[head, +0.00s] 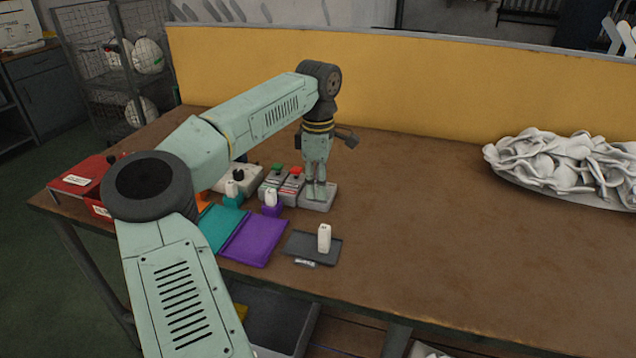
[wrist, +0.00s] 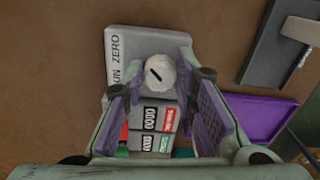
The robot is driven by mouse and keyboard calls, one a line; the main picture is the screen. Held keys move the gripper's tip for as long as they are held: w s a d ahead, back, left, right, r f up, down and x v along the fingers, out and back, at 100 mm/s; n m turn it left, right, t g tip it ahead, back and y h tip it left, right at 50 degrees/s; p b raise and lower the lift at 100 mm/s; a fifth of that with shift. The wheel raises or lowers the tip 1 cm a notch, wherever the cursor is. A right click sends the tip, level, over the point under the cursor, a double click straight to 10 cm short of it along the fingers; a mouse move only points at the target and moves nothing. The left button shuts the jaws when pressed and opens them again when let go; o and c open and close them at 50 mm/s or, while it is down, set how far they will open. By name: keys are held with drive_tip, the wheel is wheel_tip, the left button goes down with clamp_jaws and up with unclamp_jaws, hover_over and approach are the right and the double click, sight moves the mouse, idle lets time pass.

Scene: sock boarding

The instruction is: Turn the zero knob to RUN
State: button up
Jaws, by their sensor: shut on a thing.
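The zero knob (wrist: 159,73) is a round, pale knob with a short black mark that lies diagonally in the wrist view. It stands on a light grey box (wrist: 117,40) lettered with ZERO and a partly cut-off RUN along one side. The box shows in the head view (head: 318,204) at the right end of a row of small boxes. My gripper (head: 316,190) points down over this box, its fingers on either side of the knob and shut on it. In the head view the fingers hide the knob. I cannot tell which word the mark points to.
Boxes with a green button (head: 277,166) and a red button (head: 296,170) stand close to the left. Right of my gripper the table is clear up to a white pile (head: 560,165).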

clamp_jaws()
drive_tip(key=shift+n, duration=0.4)
drive_tip(key=n+p, duration=0.1)
drive_tip(key=n, duration=0.2)
drive_tip(key=shift+n, duration=0.3)
drive_tip(key=n, duration=0.4)
drive_tip(key=shift+w+n, duration=0.1)
drive_tip(key=shift+n, duration=0.2)
drive_tip(key=n, duration=0.4)
drive_tip(key=shift+n, duration=0.3)
drive_tip(key=n, duration=0.4)
drive_tip(key=shift+a, duration=0.1)
drive_tip(key=shift+n, duration=0.3)
